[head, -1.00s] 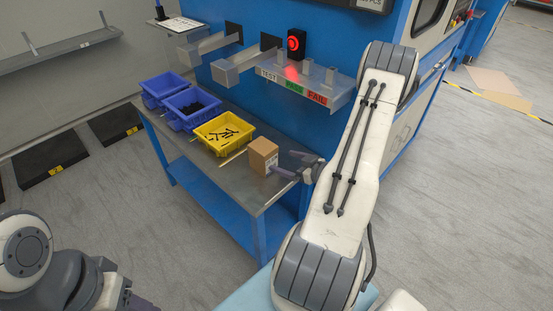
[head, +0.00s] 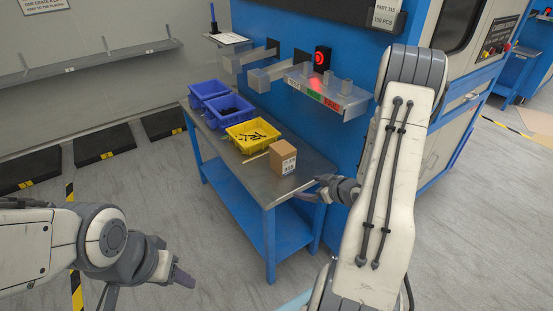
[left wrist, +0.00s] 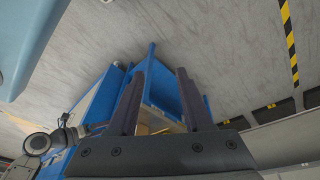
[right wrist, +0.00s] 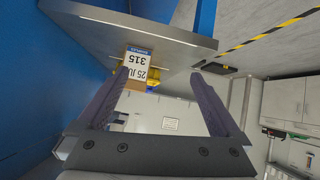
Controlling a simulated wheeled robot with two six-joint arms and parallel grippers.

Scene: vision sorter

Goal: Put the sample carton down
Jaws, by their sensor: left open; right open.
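The sample carton (head: 283,163) is a brown box with a white label. It stands upright on the grey metal table top (head: 247,178), towards its right end. In the right wrist view the carton (right wrist: 137,70) shows its label beyond the fingers. My right gripper (head: 318,189) is open and empty, to the right of the carton and apart from it; in its wrist view the fingers (right wrist: 160,100) are spread. My left gripper (head: 150,290) is open and empty, low at the left, away from the table.
A yellow bin (head: 253,136) with dark parts and blue bins (head: 210,90) stand left of the carton. A shelf with coloured labels (head: 325,98) juts from the blue machine behind. Grey floor is open in front of the table.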

